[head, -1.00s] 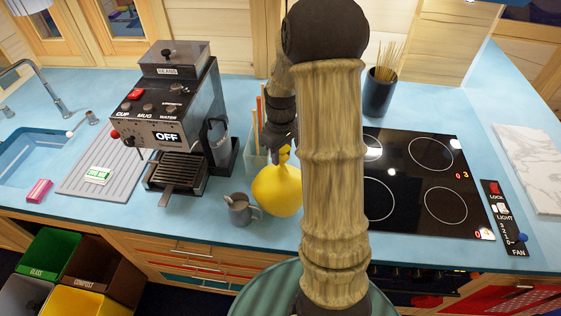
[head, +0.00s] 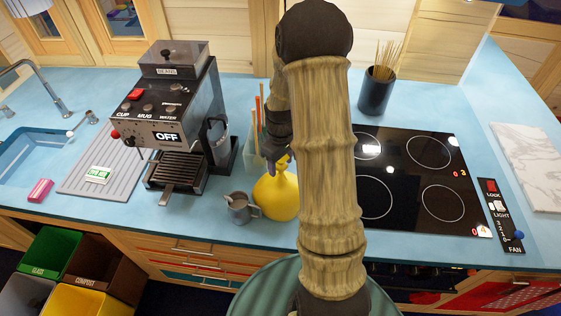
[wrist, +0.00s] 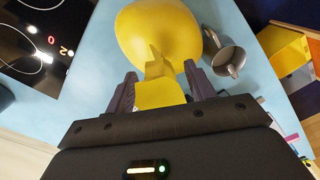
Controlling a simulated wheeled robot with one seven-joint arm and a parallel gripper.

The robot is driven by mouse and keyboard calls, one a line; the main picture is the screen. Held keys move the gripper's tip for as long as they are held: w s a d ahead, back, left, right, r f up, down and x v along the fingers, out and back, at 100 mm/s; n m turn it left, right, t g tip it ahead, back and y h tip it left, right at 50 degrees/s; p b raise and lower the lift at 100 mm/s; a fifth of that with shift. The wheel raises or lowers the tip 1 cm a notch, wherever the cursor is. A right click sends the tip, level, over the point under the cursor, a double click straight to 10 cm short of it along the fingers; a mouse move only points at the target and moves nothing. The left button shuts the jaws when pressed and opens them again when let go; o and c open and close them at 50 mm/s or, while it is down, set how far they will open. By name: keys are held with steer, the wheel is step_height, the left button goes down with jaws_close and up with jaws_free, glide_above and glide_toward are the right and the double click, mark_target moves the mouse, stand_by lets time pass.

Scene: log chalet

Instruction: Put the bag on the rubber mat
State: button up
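The yellow bag (head: 277,193) stands on the blue counter, round below with a narrow gathered neck. It also shows in the wrist view (wrist: 158,35), its neck pointing toward my gripper. My gripper (wrist: 160,80) is open, one finger on each side of the neck, with gaps visible beside it. In the head view my gripper (head: 272,160) is at the top of the bag, partly hidden by my arm. The grey ribbed rubber mat (head: 122,183) lies on the counter left of the coffee machine.
The coffee machine (head: 172,120) stands between mat and bag. A grey jug (head: 239,209) is close left of the bag. A green-and-white box (head: 98,175) lies on the mat. The black hob (head: 425,185) is at right. A clear container with sticks (head: 252,140) stands behind the bag.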

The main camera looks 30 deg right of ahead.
steer(key=shift+w+r, duration=0.1)
steer(key=shift+r, duration=0.25)
step_height(320, 180, up, 12)
steer(key=b, duration=0.2)
steer(key=shift+f+b, duration=0.25)
steer(key=shift+b, duration=0.05)
steer(key=s+a+f+m+t, duration=0.2)
steer(key=s+a+f+m, duration=0.1)
steer(key=s+a, duration=0.9)
steer(key=shift+s+m+t, duration=0.3)
steer(key=shift+s+m, duration=0.1)
steer(key=shift+m, duration=0.1)
steer(key=shift+f, duration=0.1)
